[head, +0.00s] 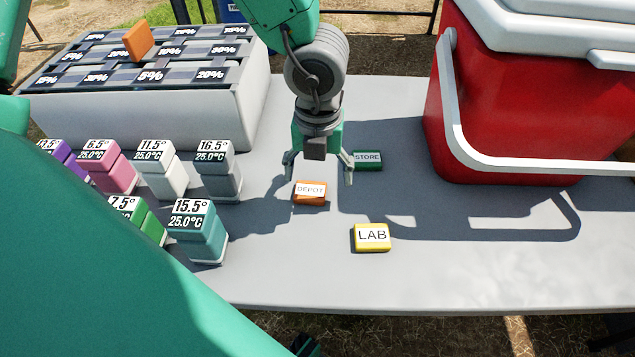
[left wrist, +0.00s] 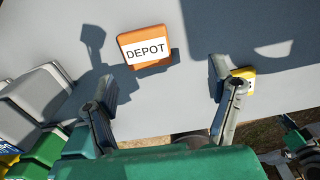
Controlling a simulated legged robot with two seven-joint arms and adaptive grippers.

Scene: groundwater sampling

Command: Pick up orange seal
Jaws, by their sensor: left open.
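The orange seal (head: 310,198), a small block with a white DEPOT label, lies flat on the grey table. In the left wrist view the orange seal (left wrist: 145,35) lies beyond the fingertips, nearer the left finger. My left gripper (head: 319,172) points down above the table, just behind and over the seal in the head view. Its fingers are spread, with nothing between them; both also show in the left wrist view (left wrist: 162,82). The gripper looks apart from the seal. My right gripper cannot be made out.
A green STORE block (head: 368,164) lies close to the right finger, and a yellow LAB block (head: 371,242) lies in front. Coloured sample blocks (head: 196,235) stand at left. A rack (head: 200,110) with an orange block (head: 138,41) is behind; a red cooler (head: 520,120) stands right.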

